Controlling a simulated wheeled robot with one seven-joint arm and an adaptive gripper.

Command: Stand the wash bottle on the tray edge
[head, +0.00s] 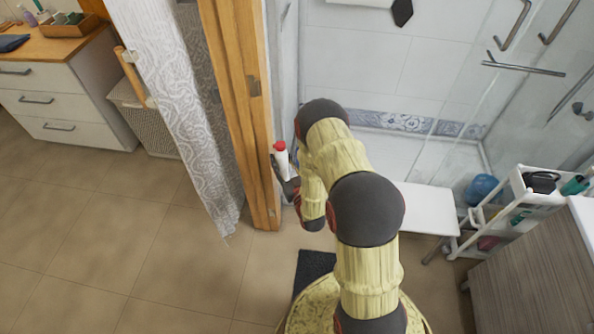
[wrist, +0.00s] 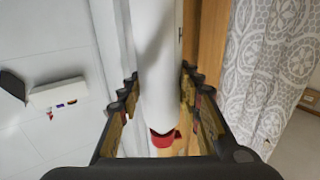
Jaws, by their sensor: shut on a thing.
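The wash bottle (head: 283,159) is white with a red cap and looks roughly upright in the head view. My gripper (head: 288,182) is shut on its body and holds it in the air beside the wooden door post. In the wrist view the white bottle (wrist: 157,75) runs between both fingers of my gripper (wrist: 159,85), with its red cap at the near end. A wooden tray (head: 68,30) with several small items stands on the counter at the far upper left. The white cart (head: 519,184) at the right has a top tray with dark and green items.
The door post (head: 238,110) and patterned curtain (head: 180,100) stand close left of my gripper. A white bench (head: 425,208) and blue round thing (head: 482,189) lie between my arm and the cart. A grey-wood cabinet (head: 545,265) is at lower right. The left floor is clear.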

